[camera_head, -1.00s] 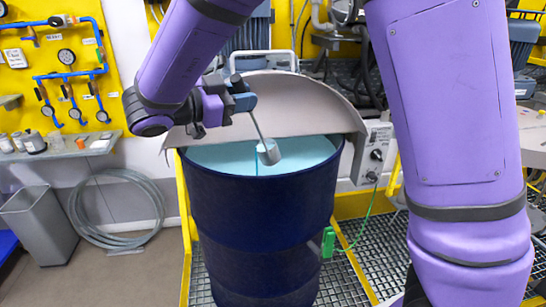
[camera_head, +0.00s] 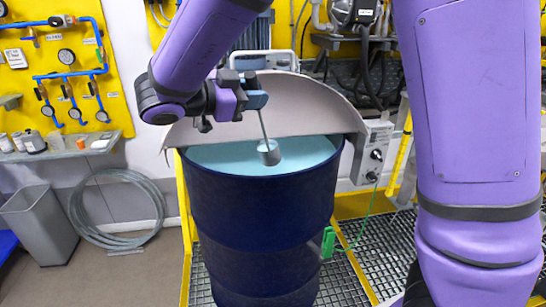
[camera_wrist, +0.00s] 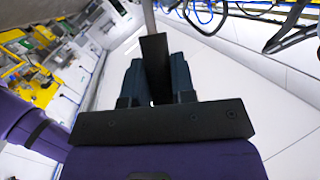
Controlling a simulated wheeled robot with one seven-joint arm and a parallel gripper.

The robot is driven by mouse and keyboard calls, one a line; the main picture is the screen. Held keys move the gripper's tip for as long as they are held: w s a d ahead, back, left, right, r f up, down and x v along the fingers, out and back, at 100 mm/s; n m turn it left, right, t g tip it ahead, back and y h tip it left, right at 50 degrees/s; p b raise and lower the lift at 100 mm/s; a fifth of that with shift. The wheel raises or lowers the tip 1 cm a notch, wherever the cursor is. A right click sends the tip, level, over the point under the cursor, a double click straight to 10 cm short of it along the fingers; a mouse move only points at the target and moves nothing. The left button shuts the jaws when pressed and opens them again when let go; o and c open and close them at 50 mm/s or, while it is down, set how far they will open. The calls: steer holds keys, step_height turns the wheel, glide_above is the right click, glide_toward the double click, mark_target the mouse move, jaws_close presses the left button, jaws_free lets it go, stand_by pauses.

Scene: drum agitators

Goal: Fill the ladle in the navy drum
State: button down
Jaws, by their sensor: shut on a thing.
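The navy drum (camera_head: 262,225) stands upright in the middle of the head view, with light blue liquid (camera_head: 215,155) near its rim. My gripper (camera_head: 254,98) is above the drum and shut on the ladle's handle. The ladle (camera_head: 269,153) hangs nearly upright below it, its small grey cup over the liquid, inside the rim outline. I cannot tell whether the cup touches the liquid, and its inside is not clear. In the wrist view, the dark fingers (camera_wrist: 155,80) close on the dark grip of the handle (camera_wrist: 156,62).
A raised grey lid (camera_head: 300,100) stands behind the drum opening. A control box (camera_head: 373,152) is at the right of the rim, and a green clamp (camera_head: 328,242) is on the drum's side. A grey bin (camera_head: 38,225) and coiled hose (camera_head: 118,210) are at the left.

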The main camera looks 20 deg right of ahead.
steer(key=shift+s+d+r+m+y, duration=0.2)
steer(key=shift+d+y, duration=0.25)
steer(key=shift+d, duration=0.4)
steer(key=shift+s+d+r+m+y, duration=0.15)
steer(key=shift+d+y, duration=0.25)
steer(key=shift+d, duration=0.5)
steer(key=shift+s+d+r+m+y, duration=0.1)
steer(key=shift+s+d+y, duration=0.1)
steer(key=shift+d+y, duration=0.45)
steer(key=shift+d+r, duration=0.1)
steer(key=shift+d, duration=0.1)
step_height(320, 180, up, 7)
stand_by(0.6)
steer(key=shift+s, duration=0.1)
steer(key=s+a, duration=0.2)
steer(key=s, duration=0.7)
steer(key=s+a, duration=0.2)
steer(key=s, duration=0.8)
steer(key=shift+s, duration=0.2)
stand_by(1.3)
stand_by(0.3)
